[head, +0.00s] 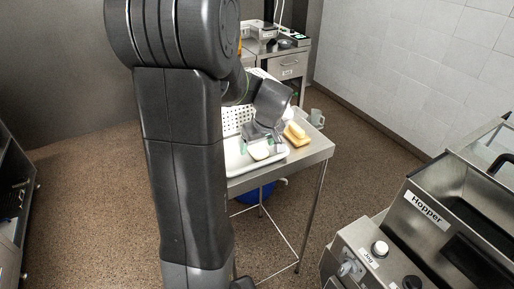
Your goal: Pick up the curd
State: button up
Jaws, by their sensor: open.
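A small whitish lump, which looks like the curd (259,151), lies in a white tray (240,169) on a steel table. My gripper (262,137) is open and points down just above and behind the lump. I cannot tell whether its fingers touch the lump or are around it. A white perforated basket (236,121) stands behind the tray, partly hidden by my arm. The left part of the tray is also hidden by my arm.
A yellowish block (296,134) lies at the tray's right edge. A pale mug (317,118) stands at the table's far right corner. A blue bucket (258,193) is under the table. A machine marked Hopper (429,207) stands at the right front.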

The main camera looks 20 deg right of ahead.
aim_at(258, 146)
jog(key=c, duration=1.2)
notch_tip(258, 146, up, 10)
jog(key=shift+b, duration=0.5)
